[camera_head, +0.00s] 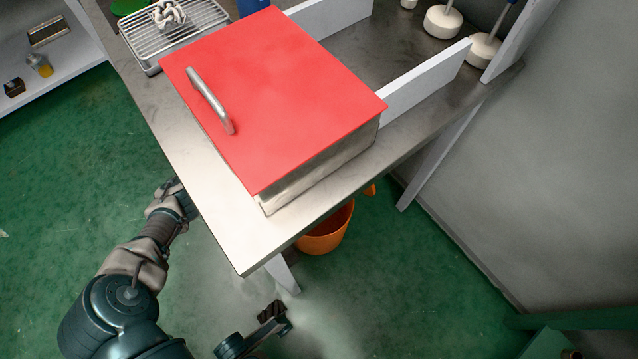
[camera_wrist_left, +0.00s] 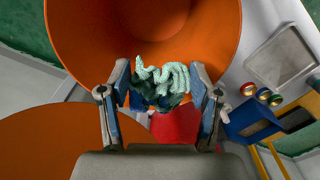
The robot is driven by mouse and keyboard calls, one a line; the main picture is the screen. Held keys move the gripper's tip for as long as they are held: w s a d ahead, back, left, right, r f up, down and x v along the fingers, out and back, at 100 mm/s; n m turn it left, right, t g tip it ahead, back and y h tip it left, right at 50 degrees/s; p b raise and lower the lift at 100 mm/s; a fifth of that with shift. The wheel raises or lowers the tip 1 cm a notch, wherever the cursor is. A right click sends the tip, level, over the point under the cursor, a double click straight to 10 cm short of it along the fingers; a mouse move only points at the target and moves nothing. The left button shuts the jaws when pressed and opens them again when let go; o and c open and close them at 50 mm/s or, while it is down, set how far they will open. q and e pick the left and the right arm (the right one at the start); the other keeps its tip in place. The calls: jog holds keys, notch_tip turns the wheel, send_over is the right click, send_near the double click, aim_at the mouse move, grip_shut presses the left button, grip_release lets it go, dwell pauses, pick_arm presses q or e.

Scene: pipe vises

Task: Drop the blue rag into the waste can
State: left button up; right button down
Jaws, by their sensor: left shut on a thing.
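The blue rag (camera_wrist_left: 165,82), crumpled and pale teal with darker blue folds below, is in the left wrist view. My left gripper (camera_wrist_left: 165,98) is shut on it, with a finger at each side. Behind the rag, the wide mouth of an orange can (camera_wrist_left: 215,40) fills the top of that view. I cannot tell whether the rag is inside its rim. In the head view, an orange can (camera_head: 325,235) stands on the floor, partly hidden under the table. My left arm reaches under the table edge there, and its gripper is hidden. My right gripper is not visible.
The metal table (camera_head: 235,225) overhangs the can and carries a box with a red lid (camera_head: 270,90). A wire rack (camera_head: 165,40) stands on it at the back left. A table leg (camera_head: 282,273) is near the can. Green floor is open at left.

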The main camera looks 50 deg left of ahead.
pick_arm(q)
jog(key=shift+d+r, duration=0.2)
jog(key=shift+d, duration=0.2)
jog(key=o, duration=1.4)
jog(key=shift+d, duration=0.1)
jog(key=shift+a+f, duration=0.1)
jog(key=shift+a, duration=0.2)
jog(key=r, duration=0.6)
jog(key=shift+d+r, duration=0.2)
jog(key=shift+r, duration=0.2)
jog(key=shift+a+r, duration=0.15)
jog(key=shift+r, duration=0.15)
